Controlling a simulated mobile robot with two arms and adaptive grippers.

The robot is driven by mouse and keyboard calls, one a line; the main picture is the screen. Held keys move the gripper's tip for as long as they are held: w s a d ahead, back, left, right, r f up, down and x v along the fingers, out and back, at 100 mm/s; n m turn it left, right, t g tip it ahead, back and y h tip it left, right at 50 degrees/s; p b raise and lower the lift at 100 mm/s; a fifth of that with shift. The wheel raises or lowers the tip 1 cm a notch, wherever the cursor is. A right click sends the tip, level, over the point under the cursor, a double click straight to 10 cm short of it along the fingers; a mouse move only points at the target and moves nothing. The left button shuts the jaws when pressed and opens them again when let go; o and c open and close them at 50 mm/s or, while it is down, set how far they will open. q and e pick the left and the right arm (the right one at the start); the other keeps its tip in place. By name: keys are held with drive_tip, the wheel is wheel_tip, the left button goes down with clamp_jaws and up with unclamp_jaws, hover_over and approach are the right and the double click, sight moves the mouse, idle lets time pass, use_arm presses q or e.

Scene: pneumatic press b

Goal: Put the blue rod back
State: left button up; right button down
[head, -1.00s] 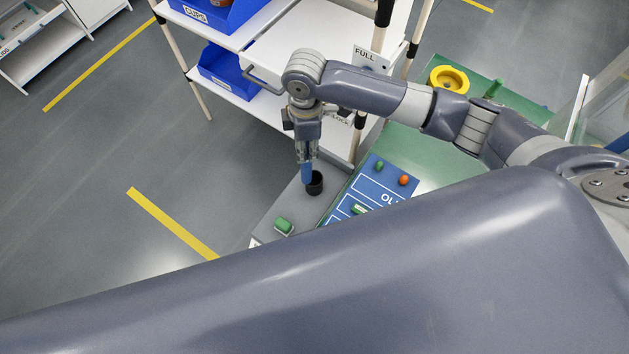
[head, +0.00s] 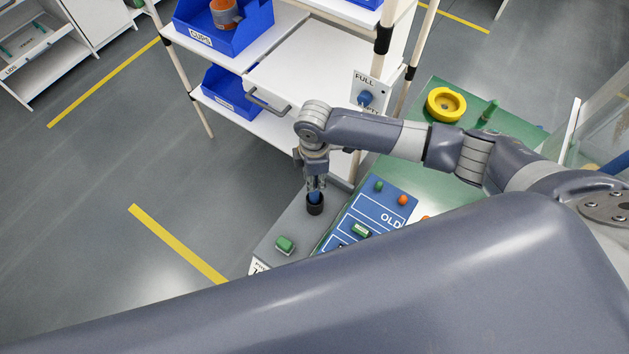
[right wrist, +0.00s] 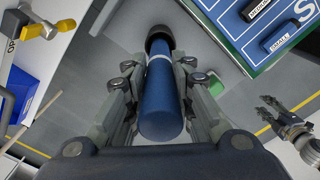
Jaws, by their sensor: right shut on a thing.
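My right gripper (head: 316,186) points down over the grey block and is shut on the blue rod (head: 315,197). The rod is upright, and its lower end is at or inside the mouth of a black round holder (head: 315,207). In the right wrist view the rod (right wrist: 161,105) lies between the two fingers (right wrist: 160,95), with a pale band near its far end. That end meets the black holder (right wrist: 158,38); how deep it sits is hidden. My left gripper (right wrist: 272,108) shows at the right of the right wrist view, empty, its fingertips apart.
A green button (head: 285,245) is on the grey block. A blue panel (head: 375,212) with small coloured parts lies to its right. A yellow ring (head: 446,104) is on the green table (head: 428,170). A white shelf (head: 330,60) with blue bins (head: 224,30) stands behind.

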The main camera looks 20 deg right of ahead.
wheel_tip(320, 180, down, 3)
drive_tip(key=shift+s+r+p, duration=0.1)
drive_tip(key=shift+r+p, duration=0.1)
drive_tip(key=shift+p, duration=0.4)
drive_tip(key=c, duration=1.7)
unclamp_jaws()
drive_tip(key=o, duration=0.3)
drive_tip(key=shift+f, duration=0.1)
drive_tip(key=shift+o, duration=0.2)
